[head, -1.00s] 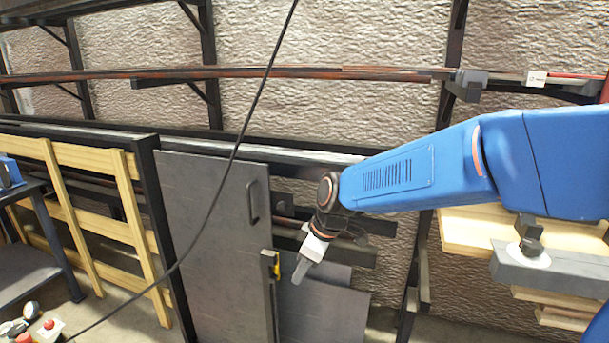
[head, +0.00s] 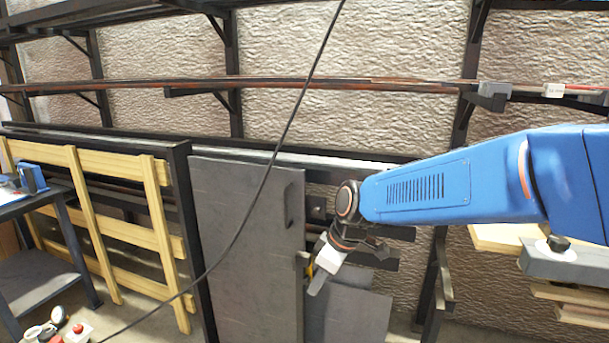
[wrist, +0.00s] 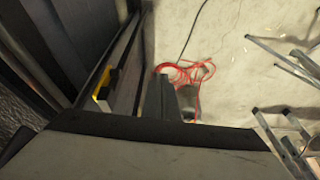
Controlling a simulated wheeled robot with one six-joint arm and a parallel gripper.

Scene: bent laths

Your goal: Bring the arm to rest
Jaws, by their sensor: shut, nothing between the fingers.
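My gripper (head: 316,288) hangs at the end of my blue arm (head: 450,185) in the head view, pointing down and slightly left. It is shut and holds nothing. It appears in front of the right edge of a dark grey panel with a handle (head: 245,240); I cannot tell the gap between them. In the wrist view, a grey finger shape (wrist: 160,98) shows above the pale wrist body, which fills the bottom. The panel's edge with a yellow and black piece (wrist: 105,88) is left of it there.
A wooden frame (head: 80,200) leans at the left beside a dark bench (head: 50,262). Long thin laths (head: 300,83) lie on wall brackets. Boards (head: 500,238) sit at right. The wrist view shows open floor (wrist: 225,30), red cable (wrist: 180,70) and a metal frame (wrist: 280,125).

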